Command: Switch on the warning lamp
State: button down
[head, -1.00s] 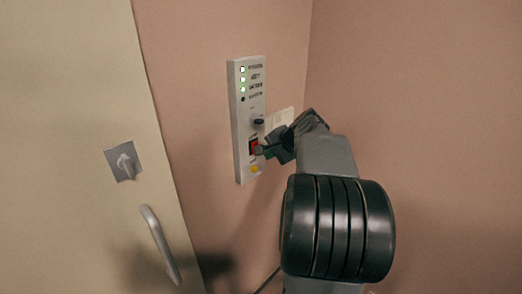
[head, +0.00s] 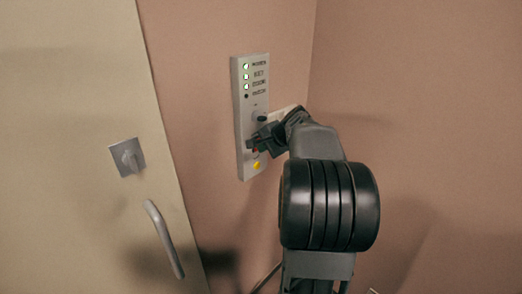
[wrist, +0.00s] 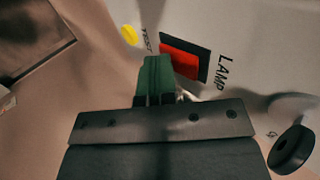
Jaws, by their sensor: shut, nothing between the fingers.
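A pale control panel (head: 243,160) hangs on the pink wall. A red rocker switch (wrist: 180,62) in a black frame, beside the word LAMP, shows in the wrist view. In the head view my gripper hides it. My gripper (head: 252,143) is at the panel's lower half, its fingers shut and empty. In the wrist view the dark green fingertips (wrist: 155,62) are right beside the red rocker; I cannot tell whether they touch it.
A yellow button (head: 257,165) is below my gripper; in the wrist view (wrist: 130,35) it is near a label. A black knob (wrist: 291,149) is on the other side. A beige door with a handle (head: 164,238) and a lock plate (head: 126,157) is at the left.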

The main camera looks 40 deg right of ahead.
jog(key=shift+a, duration=0.1)
jog(key=shift+r+p, duration=0.1)
jog(key=shift+p, duration=0.25)
jog(key=shift+r+p, duration=0.5)
jog(key=shift+r, duration=0.2)
